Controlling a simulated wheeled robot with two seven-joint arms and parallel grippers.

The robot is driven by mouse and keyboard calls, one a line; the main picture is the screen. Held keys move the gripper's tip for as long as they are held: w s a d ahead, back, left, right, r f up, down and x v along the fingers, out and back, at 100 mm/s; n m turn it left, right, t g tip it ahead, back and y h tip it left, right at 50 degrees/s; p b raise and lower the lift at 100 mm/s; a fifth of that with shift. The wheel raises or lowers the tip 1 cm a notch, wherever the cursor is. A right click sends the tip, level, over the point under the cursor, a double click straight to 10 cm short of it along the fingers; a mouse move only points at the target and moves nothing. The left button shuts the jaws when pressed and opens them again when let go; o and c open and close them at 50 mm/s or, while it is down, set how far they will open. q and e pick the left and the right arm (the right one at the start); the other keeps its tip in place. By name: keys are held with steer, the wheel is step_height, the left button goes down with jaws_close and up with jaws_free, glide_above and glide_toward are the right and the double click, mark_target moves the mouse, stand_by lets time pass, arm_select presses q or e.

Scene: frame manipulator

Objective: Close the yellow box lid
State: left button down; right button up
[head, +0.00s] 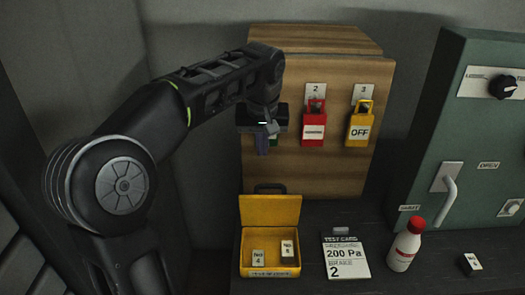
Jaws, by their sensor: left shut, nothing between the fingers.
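The yellow box (242,262) stands on the dark bench at the lower middle. Its yellow lid (270,211) is open and stands up at the back of the box, toward the wooden board. Two small pieces with white number labels lie inside the box. My left gripper (264,150) is above and behind the box, in front of the wooden board, pointing down. It is shut and empty, clear of the lid. My right gripper does not show.
A wooden board (300,185) with a red tag (314,118) and a yellow OFF tag (359,112) rises behind. A green cabinet (455,140) is at right.

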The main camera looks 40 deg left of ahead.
mark_target(270, 204)
arm_select(q)
step_height(270, 204, down, 8)
steer(key=s+p, duration=0.1)
steer(key=p, duration=0.1)
steer(key=shift+d, duration=0.45)
steer(key=shift+s, duration=0.1)
